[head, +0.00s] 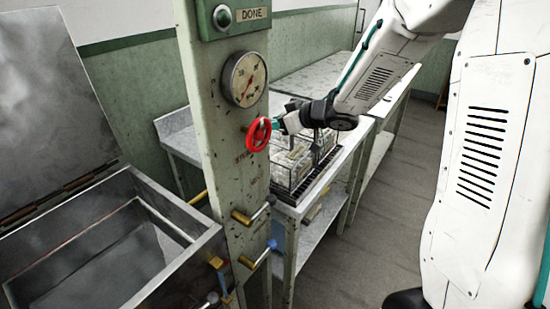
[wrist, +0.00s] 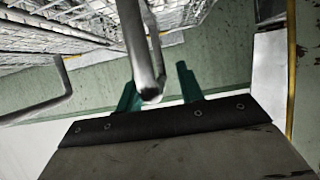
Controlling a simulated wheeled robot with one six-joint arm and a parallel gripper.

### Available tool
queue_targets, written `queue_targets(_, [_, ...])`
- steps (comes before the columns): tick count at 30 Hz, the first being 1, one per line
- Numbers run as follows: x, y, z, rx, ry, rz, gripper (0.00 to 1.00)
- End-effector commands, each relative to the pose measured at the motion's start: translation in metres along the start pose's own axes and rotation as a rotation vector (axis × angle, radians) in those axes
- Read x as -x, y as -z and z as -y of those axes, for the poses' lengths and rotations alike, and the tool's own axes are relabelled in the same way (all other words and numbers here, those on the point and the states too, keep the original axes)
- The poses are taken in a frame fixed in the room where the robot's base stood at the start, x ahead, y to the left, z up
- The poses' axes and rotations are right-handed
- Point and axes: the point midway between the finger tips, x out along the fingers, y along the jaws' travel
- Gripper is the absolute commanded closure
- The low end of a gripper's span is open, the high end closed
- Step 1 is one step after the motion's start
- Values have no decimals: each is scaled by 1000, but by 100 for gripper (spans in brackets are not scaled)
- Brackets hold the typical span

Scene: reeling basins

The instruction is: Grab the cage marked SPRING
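Wire cages with pale contents stand on the bench in the head view: one nearer cage (head: 290,164) and one behind it to the right (head: 324,146). No SPRING marking is readable in either view. My gripper (head: 280,124) is above the cages, partly hidden behind the post and red handwheel. In the wrist view my gripper (wrist: 157,78) has its two teal fingers apart, with a grey handle bar (wrist: 146,62) showing between them, nearer the left finger. Whether the bar touches a finger cannot be told. Cage mesh (wrist: 55,30) fills the upper left there.
A green post (head: 226,160) with a gauge (head: 244,79), red handwheel (head: 258,135) and lever taps stands in front of the bench. An open metal basin (head: 110,255) is at left. A second handle (wrist: 55,100) shows left in the wrist view. Floor at right is clear.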

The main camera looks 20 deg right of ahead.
Motion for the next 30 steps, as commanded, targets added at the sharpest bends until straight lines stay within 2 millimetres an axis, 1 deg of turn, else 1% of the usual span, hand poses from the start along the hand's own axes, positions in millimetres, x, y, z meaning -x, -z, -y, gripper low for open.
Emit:
queue_targets(5, [0, 0, 0, 0, -1, 0, 63])
queue_targets(6, [0, 0, 0, 0, -1, 0, 66])
queue_targets(8, [0, 0, 0, 0, -1, 0, 82])
queue_targets(9, [0, 0, 0, 0, -1, 0, 93])
queue_targets(10, [0, 0, 0, 0, -1, 0, 100])
queue_targets(30, [0, 0, 0, 0, -1, 0, 100])
